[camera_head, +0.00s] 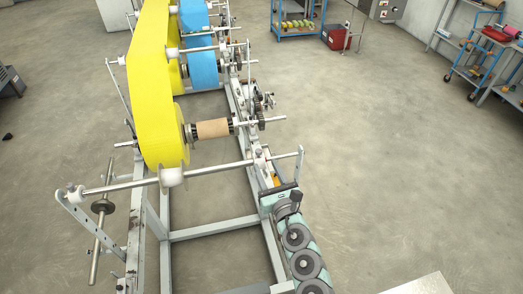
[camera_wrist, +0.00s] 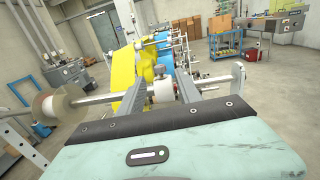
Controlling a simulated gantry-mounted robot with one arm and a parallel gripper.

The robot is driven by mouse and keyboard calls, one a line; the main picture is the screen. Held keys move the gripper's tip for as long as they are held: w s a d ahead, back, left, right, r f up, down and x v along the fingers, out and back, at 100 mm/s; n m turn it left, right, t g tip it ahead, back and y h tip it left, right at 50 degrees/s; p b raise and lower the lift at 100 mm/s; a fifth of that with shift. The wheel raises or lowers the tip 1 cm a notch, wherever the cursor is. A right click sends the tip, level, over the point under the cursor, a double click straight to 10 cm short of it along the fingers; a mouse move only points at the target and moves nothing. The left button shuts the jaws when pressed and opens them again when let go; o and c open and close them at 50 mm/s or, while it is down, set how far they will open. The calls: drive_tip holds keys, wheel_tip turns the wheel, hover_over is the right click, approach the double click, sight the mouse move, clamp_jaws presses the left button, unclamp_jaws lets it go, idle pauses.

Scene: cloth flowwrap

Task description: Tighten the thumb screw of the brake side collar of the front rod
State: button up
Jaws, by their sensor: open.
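The front rod (camera_head: 215,168) is a silvery bar crossing the near end of the machine frame, and it also shows in the wrist view (camera_wrist: 99,99). A white flanged piece (camera_head: 172,177) sits midway on it, and a small pale collar (camera_head: 259,156) sits nearer its right end. In the wrist view, a white collar (camera_wrist: 163,90) shows between the two dark fingers of my gripper (camera_wrist: 160,78). The fingers are open, and I see no contact with the collar. The thumb screw is too small to make out. In the head view my gripper (camera_head: 272,176) is just below the rod's right part.
A yellow web (camera_head: 153,80) hangs behind the rod, with a blue web (camera_head: 200,45) farther back. A brown core (camera_head: 212,128) is on a shaft behind. An upright bracket (camera_head: 300,165) stands at the rod's right end. The floor to the right is clear.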

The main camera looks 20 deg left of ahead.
sight(260, 154)
drive_tip(key=x, duration=0.8)
drive_tip(key=shift+p, duration=0.3)
clamp_jaws()
